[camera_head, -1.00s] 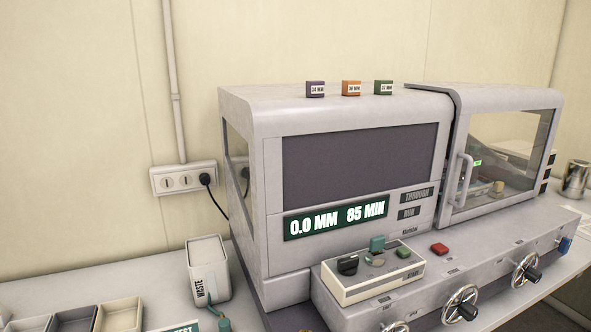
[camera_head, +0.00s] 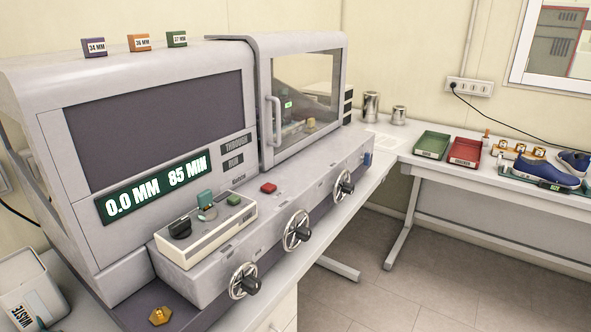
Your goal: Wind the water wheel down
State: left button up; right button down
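Three handwheels with dark crank handles sit along the front of the grey testing machine (camera_head: 130,62): a near one (camera_head: 243,281), a middle one (camera_head: 297,231) and a far one (camera_head: 343,187). Their labels are too small to read, so I cannot tell which is the water wheel. The machine's display (camera_head: 155,188) reads 0.0 MM and 85 MIN. A control box (camera_head: 205,233) with a black knob, a teal part and a green button sits on the front ledge. Neither of my grippers shows in the head view.
A red button (camera_head: 268,188) is on the ledge. A waste bin (camera_head: 32,290) stands at the lower left. Green (camera_head: 432,145) and red (camera_head: 465,152) trays and a blue shoe (camera_head: 546,170) are on the right bench. Open floor (camera_head: 400,255) lies between the benches.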

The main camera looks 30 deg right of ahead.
aim_at(346, 187)
jog(key=z, duration=1.25)
